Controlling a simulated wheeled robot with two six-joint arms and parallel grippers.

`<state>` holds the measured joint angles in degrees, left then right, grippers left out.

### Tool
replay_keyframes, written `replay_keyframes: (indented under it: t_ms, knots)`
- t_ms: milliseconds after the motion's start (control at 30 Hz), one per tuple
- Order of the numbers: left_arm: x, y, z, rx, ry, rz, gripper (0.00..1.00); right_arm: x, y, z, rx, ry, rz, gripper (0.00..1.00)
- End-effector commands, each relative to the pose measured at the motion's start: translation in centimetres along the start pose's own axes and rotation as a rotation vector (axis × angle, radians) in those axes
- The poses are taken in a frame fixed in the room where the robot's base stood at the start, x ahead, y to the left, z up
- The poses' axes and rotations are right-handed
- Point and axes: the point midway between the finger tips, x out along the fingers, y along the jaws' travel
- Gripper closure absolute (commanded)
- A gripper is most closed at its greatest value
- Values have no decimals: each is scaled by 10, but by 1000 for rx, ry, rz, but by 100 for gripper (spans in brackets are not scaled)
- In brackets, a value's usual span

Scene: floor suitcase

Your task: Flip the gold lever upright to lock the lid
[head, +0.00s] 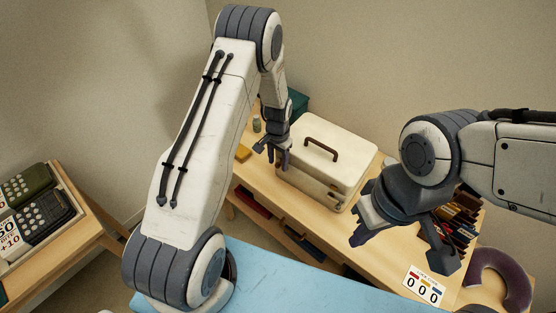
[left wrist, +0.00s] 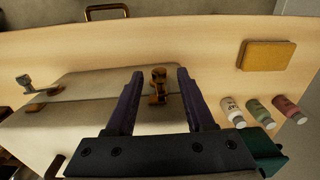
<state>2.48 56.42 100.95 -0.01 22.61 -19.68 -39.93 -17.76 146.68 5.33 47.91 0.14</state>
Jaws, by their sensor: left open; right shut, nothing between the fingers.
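The cream case (head: 325,150) sits on the wooden table with its lid down and a brown handle on top. In the left wrist view, a gold lever latch (left wrist: 158,86) is at the edge of the case (left wrist: 85,122). A second metal latch (left wrist: 40,88) is further left on the same edge. My left gripper (head: 273,157) is open at the case's near left corner. In the left wrist view its fingers (left wrist: 157,80) lie on either side of the gold lever, with gaps on both sides. My right gripper (head: 402,250) is shut and empty, right of the case.
A yellow block (left wrist: 267,55), several small bottles (left wrist: 258,112) and a teal box (left wrist: 268,148) stand beside the case. Books (head: 455,225), a score card (head: 424,286) and a purple ring cushion (head: 505,280) are at the right. A blue surface (head: 290,285) lies in front.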

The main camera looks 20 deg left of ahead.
Motion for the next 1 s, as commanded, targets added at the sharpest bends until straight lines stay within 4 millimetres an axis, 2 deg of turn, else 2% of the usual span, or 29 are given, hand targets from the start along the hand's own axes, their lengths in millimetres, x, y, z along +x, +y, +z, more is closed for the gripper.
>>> replay_keyframes:
  t_ms: [100, 233, 267, 567, 667, 833, 1000]
  knots:
    - [0, 0, 0, 0, 0, 0, 46, 0, 0, 0, 0, 0, 0, 100]
    - [0, 0, 0, 0, 0, 0, 96, 0, 0, 0, 0, 0, 0, 100]
    - [0, 0, 0, 0, 0, 0, 100, 0, 0, 0, 0, 0, 0, 100]
    - [1, 3, 1, 4, -4, -32, 100, 5, 0, 0, 0, 0, 0, 100]
    - [2, 5, 0, 4, -2, -72, 100, 12, 1, 1, -1, 0, 0, 100]
    - [5, 10, 0, 6, -1, -140, 100, 36, 3, 2, -2, 0, 0, 100]
    - [1, 11, -1, 2, 2, -174, 100, 42, 3, 2, -2, 0, 0, 100]
